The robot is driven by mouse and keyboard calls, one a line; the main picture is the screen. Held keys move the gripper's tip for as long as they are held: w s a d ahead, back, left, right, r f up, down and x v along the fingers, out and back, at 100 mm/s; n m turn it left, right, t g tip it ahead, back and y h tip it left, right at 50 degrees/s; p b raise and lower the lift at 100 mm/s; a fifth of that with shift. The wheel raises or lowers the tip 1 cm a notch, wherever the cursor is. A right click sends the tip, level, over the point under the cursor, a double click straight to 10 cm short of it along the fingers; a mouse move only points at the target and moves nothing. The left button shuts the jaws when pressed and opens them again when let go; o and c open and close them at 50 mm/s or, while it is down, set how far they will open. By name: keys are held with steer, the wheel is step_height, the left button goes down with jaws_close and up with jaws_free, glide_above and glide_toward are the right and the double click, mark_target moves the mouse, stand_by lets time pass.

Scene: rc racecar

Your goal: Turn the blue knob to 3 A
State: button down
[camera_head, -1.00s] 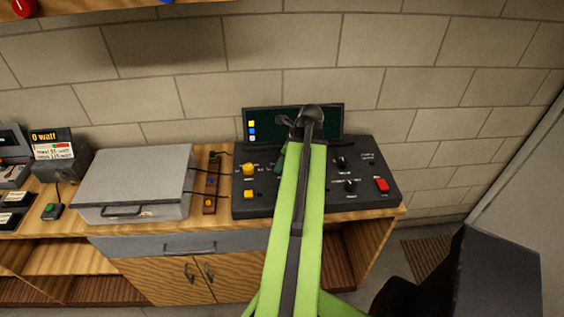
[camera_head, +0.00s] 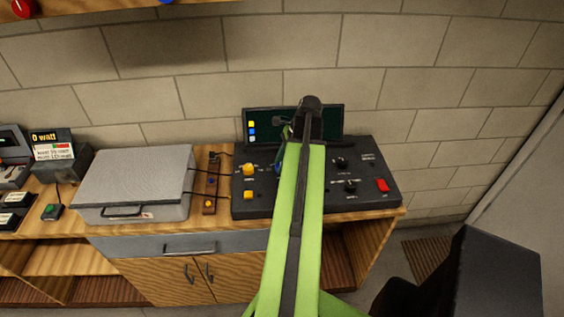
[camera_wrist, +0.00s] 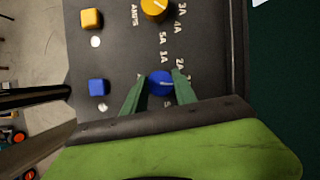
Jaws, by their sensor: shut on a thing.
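The blue knob (camera_wrist: 160,82) shows in the wrist view on a dark control panel (camera_wrist: 115,60). My gripper (camera_wrist: 160,88) has its two green fingers on either side of the knob and is shut on it. A pale pointer mark shows on the knob, pointing roughly right in the wrist view. White current labels, including 1A and 2A, are printed beside the knob; some are hidden by the fingers. In the head view, my arm covers much of the panel (camera_head: 240,208) and mostly hides the blue knob.
A yellow knob (camera_wrist: 154,9), a yellow button (camera_wrist: 91,18) and a blue button (camera_wrist: 97,87) are close by. A dark screen (camera_head: 262,114) stands behind the panel. A grey box (camera_head: 135,175) and a power strip (camera_head: 209,190) are to the left on the bench.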

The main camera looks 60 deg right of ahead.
steer(key=shift+d+n+g, duration=0.1)
steer(key=shift+n+g, duration=0.2)
steer(key=shift+n, duration=0.3)
steer(key=c, duration=1)
jaws_free()
steer(key=shift+w, duration=0.1)
steer(key=shift+d+r+p, duration=0.1)
steer(key=shift+r+p, duration=0.35)
steer(key=p+v, duration=1.5)
steer(key=v, duration=0.1)
steer(key=shift+s+d, duration=0.25)
